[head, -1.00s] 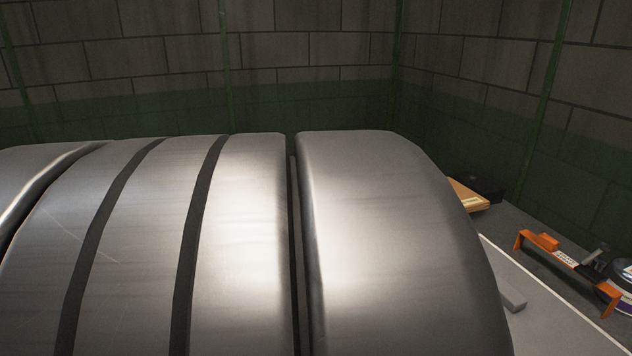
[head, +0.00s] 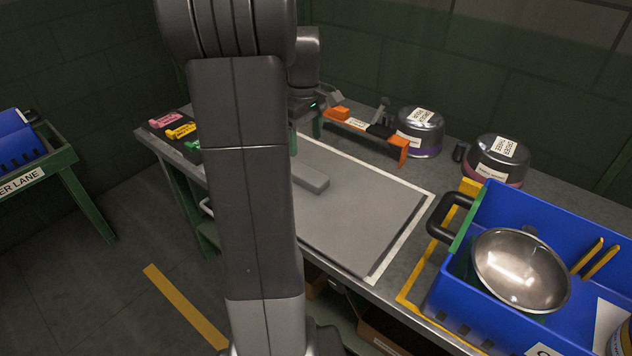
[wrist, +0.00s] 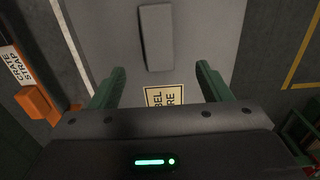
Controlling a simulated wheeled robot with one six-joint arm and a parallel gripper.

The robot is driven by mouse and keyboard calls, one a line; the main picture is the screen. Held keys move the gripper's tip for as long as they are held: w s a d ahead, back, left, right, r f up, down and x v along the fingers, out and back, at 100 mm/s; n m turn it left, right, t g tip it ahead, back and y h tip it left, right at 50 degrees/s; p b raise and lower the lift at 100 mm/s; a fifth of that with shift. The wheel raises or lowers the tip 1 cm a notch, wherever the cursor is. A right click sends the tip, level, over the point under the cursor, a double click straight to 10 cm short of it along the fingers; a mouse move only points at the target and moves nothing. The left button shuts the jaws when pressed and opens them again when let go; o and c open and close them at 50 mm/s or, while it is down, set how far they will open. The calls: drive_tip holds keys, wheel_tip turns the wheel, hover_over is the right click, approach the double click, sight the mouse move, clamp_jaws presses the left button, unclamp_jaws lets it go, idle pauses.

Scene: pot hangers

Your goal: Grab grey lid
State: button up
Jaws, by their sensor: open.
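The grey lid (head: 352,222) is a large flat panel with a raised bar handle (head: 310,177), lying on the workbench in the head view. My arm covers its left part. In the wrist view the lid (wrist: 215,35) fills the middle, with its handle (wrist: 156,40) ahead of my fingertips and a label partly hidden by the gripper body. My gripper (wrist: 160,82) is open, its two green fingers apart with nothing between them. In the head view only a bit of a green finger shows behind my arm.
An orange strap tool (head: 365,130) and two lidded pots, one (head: 418,132) behind the other (head: 497,160), stand beyond the lid. A blue crate (head: 455,290) holding a metal bowl (head: 520,270) sits at right. Coloured tagged items (head: 180,130) lie at the bench's far left.

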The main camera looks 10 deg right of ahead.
sight(308, 173)
drive_tip(key=f, duration=1)
drive_tip(key=shift+d+f+b, duration=0.15)
drive_tip(key=shift+d+b, duration=0.05)
drive_tip(key=shift+b, duration=0.2)
drive_tip(key=c, duration=1.4)
